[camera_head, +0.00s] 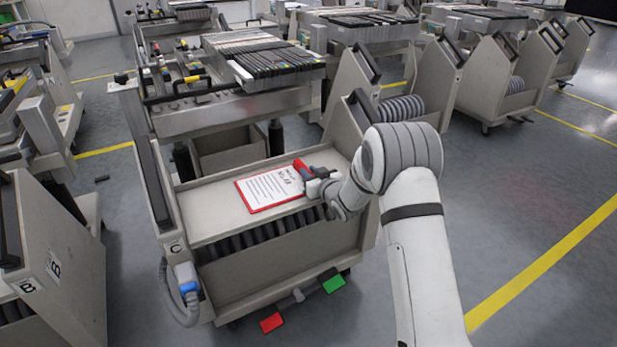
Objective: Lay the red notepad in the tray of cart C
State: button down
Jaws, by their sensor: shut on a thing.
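The red notepad (269,189), a white printed sheet with a red border and a red top edge, is over the pale tray (207,217) of cart C, near the tray's middle. My gripper (308,173) is at the notepad's right end and is shut on its red edge. The notepad looks flat; I cannot tell whether it touches the tray floor or hovers just above it. The fingertips are small and partly hidden by the gripper body. Cart C carries a "C" label (175,247) on its left side panel.
Cart B (60,262) stands close on the left. Cart C's side panels (153,165) rise on both sides of the tray. Dark reels (262,234) fill the slot below it. Red (271,322) and green (333,284) pedals stick out at floor level. Open floor lies to the right.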

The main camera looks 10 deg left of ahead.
jog(key=c, duration=1.3)
grip_release()
jog(key=shift+r, duration=0.15)
